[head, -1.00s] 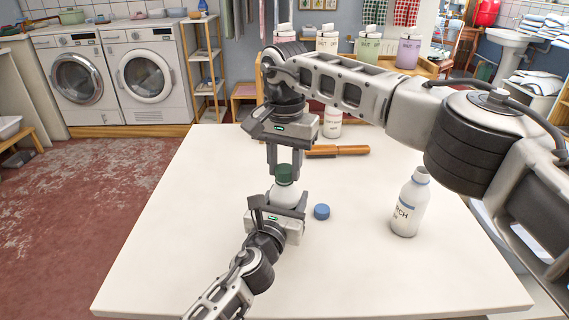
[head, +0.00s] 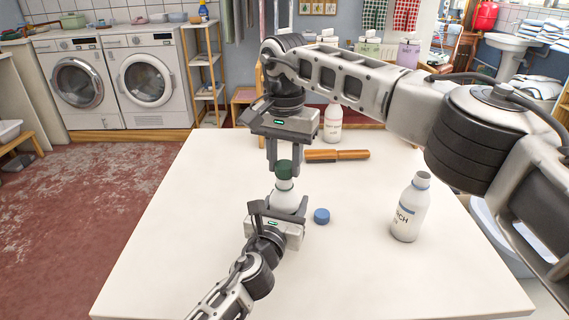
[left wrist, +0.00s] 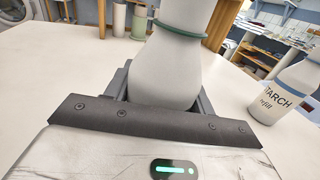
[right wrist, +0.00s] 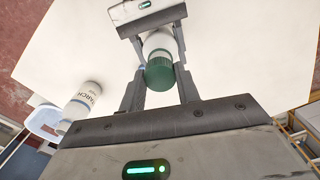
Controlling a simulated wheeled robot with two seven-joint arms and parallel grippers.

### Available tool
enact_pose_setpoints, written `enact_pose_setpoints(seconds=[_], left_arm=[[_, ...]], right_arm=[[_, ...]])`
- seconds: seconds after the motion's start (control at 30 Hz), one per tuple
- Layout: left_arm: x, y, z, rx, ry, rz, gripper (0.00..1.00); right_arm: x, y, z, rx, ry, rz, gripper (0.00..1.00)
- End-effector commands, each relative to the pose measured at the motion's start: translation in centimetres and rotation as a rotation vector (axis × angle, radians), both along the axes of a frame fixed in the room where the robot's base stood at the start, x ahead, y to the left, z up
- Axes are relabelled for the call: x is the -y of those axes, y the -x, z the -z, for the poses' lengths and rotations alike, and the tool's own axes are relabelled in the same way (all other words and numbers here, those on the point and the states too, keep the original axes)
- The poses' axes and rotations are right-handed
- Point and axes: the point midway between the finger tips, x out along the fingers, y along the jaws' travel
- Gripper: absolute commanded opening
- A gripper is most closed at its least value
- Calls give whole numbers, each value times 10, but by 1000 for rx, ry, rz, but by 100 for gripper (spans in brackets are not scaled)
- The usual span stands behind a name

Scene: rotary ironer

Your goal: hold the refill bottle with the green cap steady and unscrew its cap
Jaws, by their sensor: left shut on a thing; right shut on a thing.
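The white refill bottle (head: 286,200) with the green cap (head: 284,170) stands upright near the middle of the table. My left gripper (head: 274,222) is shut around its lower body; the left wrist view shows the white bottle (left wrist: 168,70) between the jaws, with a green ring at its neck. My right gripper (head: 283,163) points down from above, shut on the green cap; the right wrist view shows the cap (right wrist: 160,74) between its fingers. White neck shows under the cap. I cannot tell whether the cap still touches the neck.
A loose blue cap (head: 321,216) lies right of the bottle. An uncapped starch bottle (head: 409,208) stands further right. The left part of the white table (head: 190,225) is clear.

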Motion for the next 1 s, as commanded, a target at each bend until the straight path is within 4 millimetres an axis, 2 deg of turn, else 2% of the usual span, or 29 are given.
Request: enact_pose_setpoints(seconds=[0.37,0.47,0.73,0.97,1.0], left_arm=[[0,0,1,-2,-2,-1,0],[0,0,1,-2,-2,-1,0],[0,0,1,-2,-2,-1,0],[0,0,1,-2,-2,-1,0],[0,0,1,-2,-2,-1,65]], right_arm=[[0,0,-2,1,0,0,5],[0,0,-8,3,-1,0,5],[0,0,-39,2,1,1,5],[0,0,-42,1,0,0,5],[0,0,-42,1,0,0,5]])
